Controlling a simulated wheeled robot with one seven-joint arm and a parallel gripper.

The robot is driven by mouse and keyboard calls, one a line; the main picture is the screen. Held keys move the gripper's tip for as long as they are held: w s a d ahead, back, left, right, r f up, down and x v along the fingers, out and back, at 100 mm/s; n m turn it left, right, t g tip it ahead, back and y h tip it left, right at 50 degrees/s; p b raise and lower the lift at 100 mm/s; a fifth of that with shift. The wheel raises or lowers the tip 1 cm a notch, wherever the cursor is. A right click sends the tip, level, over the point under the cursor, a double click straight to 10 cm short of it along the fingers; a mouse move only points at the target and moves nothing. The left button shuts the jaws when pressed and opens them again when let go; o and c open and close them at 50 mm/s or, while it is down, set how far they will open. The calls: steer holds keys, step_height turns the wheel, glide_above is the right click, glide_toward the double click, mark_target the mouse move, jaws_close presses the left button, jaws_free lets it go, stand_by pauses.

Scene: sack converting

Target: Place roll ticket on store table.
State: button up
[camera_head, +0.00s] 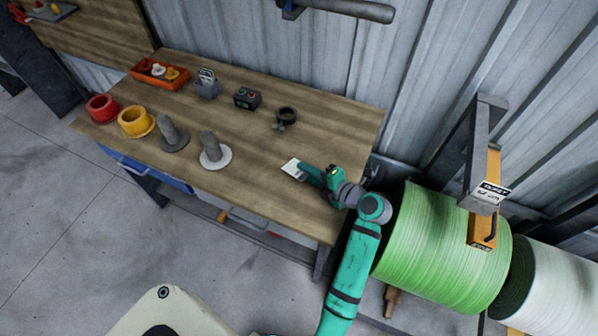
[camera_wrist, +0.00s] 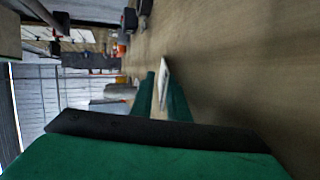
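The roll ticket (camera_head: 293,167) is a small white card at the tips of my gripper, over the right part of the wooden store table (camera_head: 254,185). In the wrist view the ticket (camera_wrist: 164,82) shows as a thin white card between the two green fingers. My gripper (camera_head: 306,172) reaches in from the right, low over the table top, and appears shut on the ticket. The table surface (camera_wrist: 225,70) fills the right side of the wrist view. I cannot tell whether the ticket touches the table.
An orange-red tray (camera_head: 160,73), red ring (camera_head: 101,108), yellow flanged ring (camera_head: 135,122), two grey flanged plugs, a button box (camera_head: 247,98) and a black clamp ring (camera_head: 286,117) stand left and behind. A green roll (camera_head: 440,250) stands right of the table. The table around the ticket is clear.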

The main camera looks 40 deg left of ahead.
steer(key=shift+v, duration=4.05)
step_height(320, 180, up, 7)
steer(key=d, duration=0.2)
steer(key=shift+s+d, duration=0.2)
steer(key=shift+d, duration=0.1)
